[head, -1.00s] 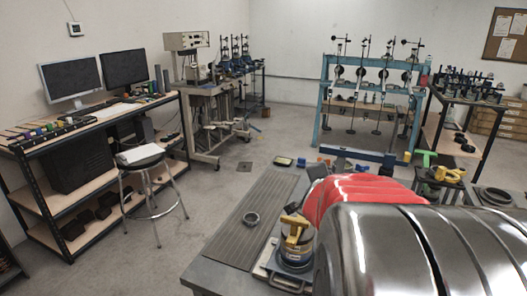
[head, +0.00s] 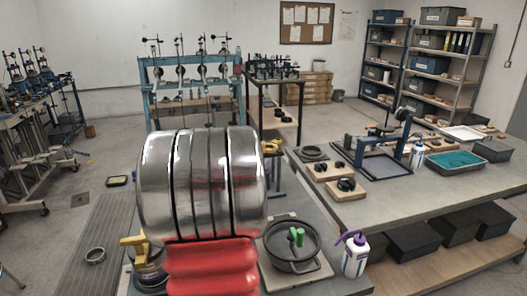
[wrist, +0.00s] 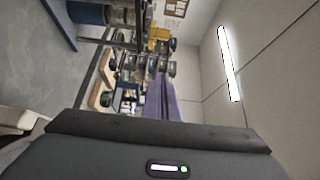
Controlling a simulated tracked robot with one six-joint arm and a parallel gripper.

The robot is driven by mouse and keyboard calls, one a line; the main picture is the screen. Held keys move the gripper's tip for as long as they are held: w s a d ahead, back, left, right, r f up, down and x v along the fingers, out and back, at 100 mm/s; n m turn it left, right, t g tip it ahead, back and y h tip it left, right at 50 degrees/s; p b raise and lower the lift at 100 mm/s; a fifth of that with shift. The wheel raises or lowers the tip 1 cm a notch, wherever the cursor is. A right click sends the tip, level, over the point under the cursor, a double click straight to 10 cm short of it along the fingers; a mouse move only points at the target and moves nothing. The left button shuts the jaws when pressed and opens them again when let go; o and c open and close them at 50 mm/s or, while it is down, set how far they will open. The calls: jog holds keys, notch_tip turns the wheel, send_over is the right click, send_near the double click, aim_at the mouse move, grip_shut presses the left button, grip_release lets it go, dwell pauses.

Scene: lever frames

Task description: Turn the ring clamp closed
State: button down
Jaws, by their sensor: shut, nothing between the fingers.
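A round dark device with a green handle (head: 297,238) sits on a plate on the near bench, right of my arm in the head view. A second round dark device with a yellow handle (head: 135,250) stands left of my arm, partly hidden by it. I cannot tell which of them is the ring clamp. My gripper (wrist: 160,98) shows in the wrist view as purple-grey fingers, shut and empty. It points across the room, with no clamp visible at its tips. My gripper is hidden in the head view.
A purple-capped bottle (head: 355,254) stands close right of the green-handled device. A long bench (head: 440,205) at the right holds wooden blocks, a blue frame (head: 385,155) and a teal tray (head: 456,164). A blue rack (head: 147,100) stands behind.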

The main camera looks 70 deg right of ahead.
send_near(266, 152)
jog(key=s+d+r, duration=0.3)
jog(key=s+d, duration=0.2)
jog(key=w, duration=0.2)
jog(key=shift+w+d+f, duration=0.1)
jog(key=shift+w, duration=0.2)
jog(key=shift+w+d, duration=0.2)
jog(key=shift+w, duration=0.4)
